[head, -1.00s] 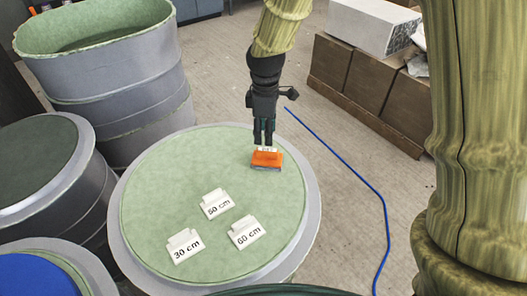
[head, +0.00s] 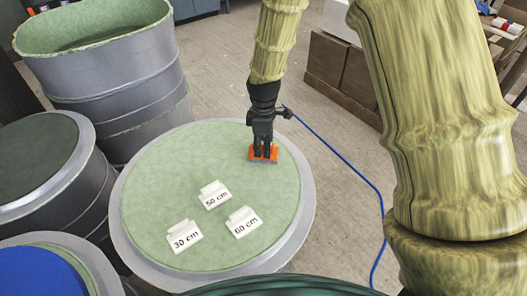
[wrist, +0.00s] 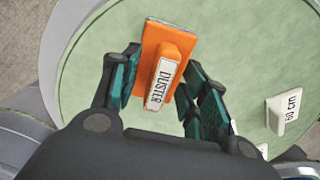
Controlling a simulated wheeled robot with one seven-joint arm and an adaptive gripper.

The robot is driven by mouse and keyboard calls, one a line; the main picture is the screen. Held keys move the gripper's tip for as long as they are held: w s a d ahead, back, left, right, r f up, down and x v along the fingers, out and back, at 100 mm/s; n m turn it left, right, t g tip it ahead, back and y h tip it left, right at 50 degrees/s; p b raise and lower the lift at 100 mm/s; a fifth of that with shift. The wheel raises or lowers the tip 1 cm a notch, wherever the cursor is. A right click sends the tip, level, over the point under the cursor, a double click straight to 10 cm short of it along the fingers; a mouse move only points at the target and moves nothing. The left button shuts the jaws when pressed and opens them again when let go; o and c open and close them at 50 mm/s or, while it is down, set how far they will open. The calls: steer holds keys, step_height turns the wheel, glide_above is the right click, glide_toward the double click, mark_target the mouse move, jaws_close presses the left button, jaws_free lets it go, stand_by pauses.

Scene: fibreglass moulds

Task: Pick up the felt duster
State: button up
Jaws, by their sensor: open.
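The felt duster (head: 273,154) is an orange block with a grey felt edge, lying on the round green top (head: 160,165) of a grey mould, near its far right side. In the wrist view the duster (wrist: 182,48) shows a raised orange handle with a white label reading DUSTER. My gripper (head: 264,154) is open right above it. In the wrist view my gripper's fingers (wrist: 158,88) stand on either side of the handle, with a gap on the left. Whether they touch it I cannot tell. In the head view the fingers hide part of the duster.
White signs marked 50 cm (head: 214,195), 60 cm (head: 243,222) and 30 cm (head: 184,237) stand on the same top. Other moulds (head: 105,75) stand to the left. A blue hose (head: 345,160) lies on the floor to the right, near brown boxes (head: 340,75).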

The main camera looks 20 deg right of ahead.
steer(key=shift+f, duration=0.15)
jaws_close()
stand_by(0.4)
steer(key=shift+r, duration=0.7)
steer(key=shift+s+a+r+b, duration=0.1)
steer(key=shift+s+r+b, duration=0.1)
steer(key=shift+r, duration=0.35)
steer(key=shift+s+r+b, duration=0.2)
steer(key=shift+r, duration=0.35)
steer(key=s+a+r+b, duration=0.1)
steer(key=s+a, duration=0.2)
steer(key=s, duration=1.2)
steer(key=shift+r, duration=0.25)
steer(key=shift+w, duration=0.1)
